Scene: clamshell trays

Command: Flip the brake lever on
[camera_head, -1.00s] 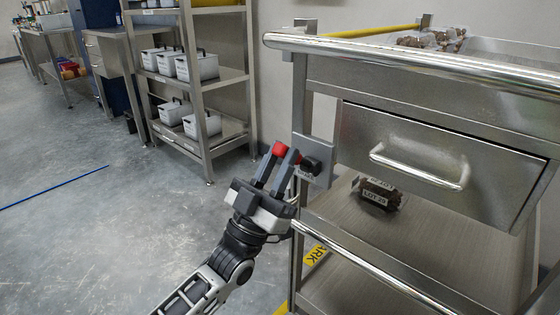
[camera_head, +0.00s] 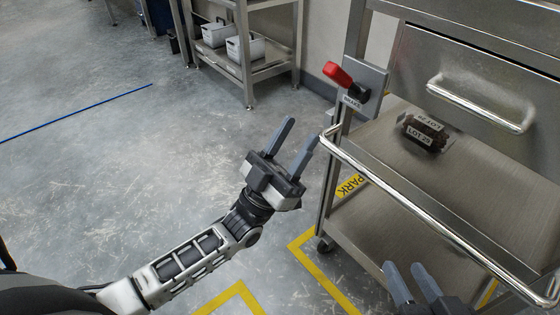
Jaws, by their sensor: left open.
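The brake lever (camera_head: 340,75) has a red grip and a black pivot. It sits on a grey plate (camera_head: 373,80) marked BRAKE on the metal cart's left post. The grip points up and left from the pivot. My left gripper (camera_head: 298,131) is open and empty, below and left of the lever and apart from it, with its fingers pointing up. My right gripper (camera_head: 403,267) shows at the bottom right in front of the cart. Its two fingers are apart with nothing between them.
The cart has a drawer (camera_head: 460,75), a front rail (camera_head: 400,210) and shelves. A dark package (camera_head: 424,131) marked LOT lies on a shelf. Yellow floor lines and a PARK label (camera_head: 350,186) are by the cart. A rack (camera_head: 272,68) with white bins stands behind. The floor at left is clear.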

